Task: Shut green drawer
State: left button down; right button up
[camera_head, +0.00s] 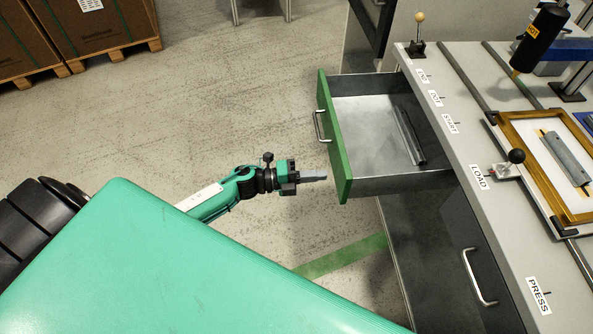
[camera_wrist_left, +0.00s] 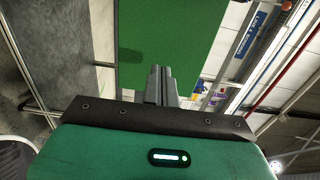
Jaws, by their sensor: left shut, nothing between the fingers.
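The green drawer (camera_head: 336,137) is pulled out to the left from the grey bench in the head view. Its green front carries a metal handle (camera_head: 319,126), and a dark bar-shaped item lies inside. My left gripper (camera_head: 322,178) is shut and empty, just left of the near end of the green front. Whether the fingertips touch it, I cannot tell. In the left wrist view the shut fingers (camera_wrist_left: 160,82) stand before the green drawer front (camera_wrist_left: 157,40). My right gripper is not in view.
The bench top (camera_head: 447,140) has labels, a ball-topped lever (camera_head: 516,156) and a wooden frame (camera_head: 530,180). A closed lower front with a metal handle (camera_head: 477,278) lies below. Cartons on pallets (camera_head: 85,45) stand at the far left. The floor left of the drawer is clear.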

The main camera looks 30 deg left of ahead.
aim_at(338, 173)
pick_arm(q)
jog(key=shift+x, duration=1.4)
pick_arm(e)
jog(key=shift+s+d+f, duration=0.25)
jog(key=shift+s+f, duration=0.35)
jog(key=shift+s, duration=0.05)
pick_arm(q)
jog(key=shift+w+d, duration=0.25)
jog(key=shift+d, duration=0.1)
jog(key=x, duration=0.9)
jog(key=shift+w, duration=0.1)
jog(key=b+x, duration=0.1)
jog(key=x, duration=0.6)
jog(key=shift+b, duration=0.3)
jog(key=b+x, duration=0.2)
jog(key=x, duration=0.7)
jog(key=shift+w+d+f, duration=0.1)
jog(key=shift+w+d, duration=0.1)
jog(key=shift+d, duration=0.1)
jog(key=shift+w+d+b, duration=0.3)
jog(key=shift+d+b, duration=0.1)
jog(key=shift+r, duration=0.25)
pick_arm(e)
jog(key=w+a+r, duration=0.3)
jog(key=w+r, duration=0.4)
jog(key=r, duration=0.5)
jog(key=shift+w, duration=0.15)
